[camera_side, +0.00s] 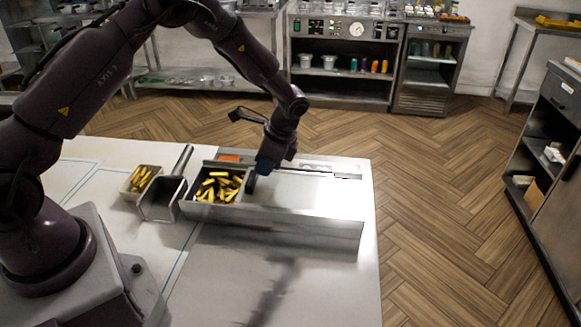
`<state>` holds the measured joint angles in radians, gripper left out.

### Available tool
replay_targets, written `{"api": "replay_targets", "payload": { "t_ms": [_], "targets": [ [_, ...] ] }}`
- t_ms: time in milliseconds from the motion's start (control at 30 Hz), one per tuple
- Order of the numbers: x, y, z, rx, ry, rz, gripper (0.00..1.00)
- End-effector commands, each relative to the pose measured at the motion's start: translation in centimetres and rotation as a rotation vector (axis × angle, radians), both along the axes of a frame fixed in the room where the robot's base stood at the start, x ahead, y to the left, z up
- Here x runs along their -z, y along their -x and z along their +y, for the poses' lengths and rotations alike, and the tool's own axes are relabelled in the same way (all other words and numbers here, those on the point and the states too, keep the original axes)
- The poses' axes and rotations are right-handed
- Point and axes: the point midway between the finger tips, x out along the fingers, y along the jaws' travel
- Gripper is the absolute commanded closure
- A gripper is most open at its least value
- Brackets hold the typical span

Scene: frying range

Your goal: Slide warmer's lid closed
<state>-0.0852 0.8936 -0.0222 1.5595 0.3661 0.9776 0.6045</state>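The warmer (275,225) is a long, low metal box on the white table. Its left end is uncovered and shows yellow fries (218,187) inside. The lid (305,190) is a flat, pale metal sheet that covers the right part of the warmer. My gripper (251,185) points down at the left edge of the lid, beside the uncovered fries. Whether it touches the lid cannot be made out. Its fingers are dark and small here, and their opening cannot be judged.
A metal scoop (163,197) with a raised handle stands left of the warmer. A small container of fries (140,181) is farther left. The table (330,290) is clear in front of the warmer, and its right edge is close to the warmer's right end.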

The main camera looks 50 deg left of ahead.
Motion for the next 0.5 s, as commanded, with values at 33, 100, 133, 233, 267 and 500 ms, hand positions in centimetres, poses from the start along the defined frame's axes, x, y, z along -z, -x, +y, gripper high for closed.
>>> {"api": "replay_targets", "payload": {
  "t_ms": [33,100,133,233,267,500],
  "targets": [
    [0.0,1.2,1.1,-0.005,-0.001,0.004,1.0],
    [0.0,2.5,2.5,-0.006,-0.001,0.003,1.0],
    [0.0,3.1,3.0,-0.006,-0.001,0.003,1.0],
    [0.0,4.9,4.8,-0.006,-0.001,0.003,1.0],
    [0.0,5.3,5.3,-0.006,-0.001,0.002,1.0],
    [0.1,8.1,8.1,-0.004,0.0,0.002,1.0]
  ]
}}
